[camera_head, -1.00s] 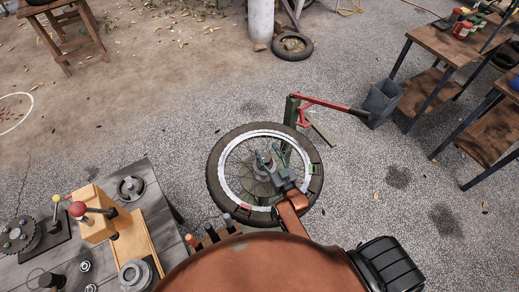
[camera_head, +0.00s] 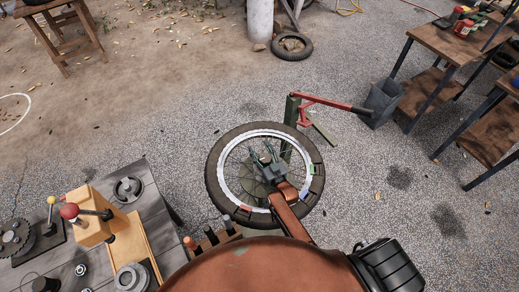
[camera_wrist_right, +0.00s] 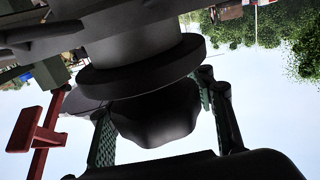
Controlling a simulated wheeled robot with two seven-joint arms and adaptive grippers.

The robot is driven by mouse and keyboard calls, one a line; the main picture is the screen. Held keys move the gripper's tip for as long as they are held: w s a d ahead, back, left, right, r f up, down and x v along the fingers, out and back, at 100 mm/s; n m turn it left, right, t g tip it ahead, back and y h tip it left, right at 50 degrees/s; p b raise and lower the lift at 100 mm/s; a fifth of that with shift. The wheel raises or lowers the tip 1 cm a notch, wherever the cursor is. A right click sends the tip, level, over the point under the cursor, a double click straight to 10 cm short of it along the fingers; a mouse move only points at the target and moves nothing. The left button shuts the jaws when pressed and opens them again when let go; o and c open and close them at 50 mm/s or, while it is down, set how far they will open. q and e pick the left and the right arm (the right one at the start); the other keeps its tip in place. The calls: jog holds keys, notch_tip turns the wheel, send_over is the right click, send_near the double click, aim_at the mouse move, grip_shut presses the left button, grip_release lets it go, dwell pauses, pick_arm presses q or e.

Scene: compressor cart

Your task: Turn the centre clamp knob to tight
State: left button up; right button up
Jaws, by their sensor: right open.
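The wheel (camera_head: 211,170) with its dark tyre and pale rim lies flat on the stand with the red lever (camera_head: 335,103). My right gripper (camera_head: 262,151) is over the wheel's middle and covers the centre clamp knob in the head view. In the right wrist view a dark lobed knob (camera_wrist_right: 155,118) hangs below a round dark flange (camera_wrist_right: 140,72). The two green fingers of my right gripper (camera_wrist_right: 160,98) are open, one on each side of the knob. I cannot tell whether they touch it. My left gripper is out of view.
A grey workbench (camera_head: 150,215) with a wooden block fixture (camera_head: 92,222) and several metal parts stands at lower left. A grey bin (camera_head: 380,103) and wooden tables (camera_head: 450,50) stand at right.

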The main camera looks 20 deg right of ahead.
jog(key=shift+c, duration=0.5)
jog(key=shift+f, duration=0.1)
jog(key=c, duration=1.1)
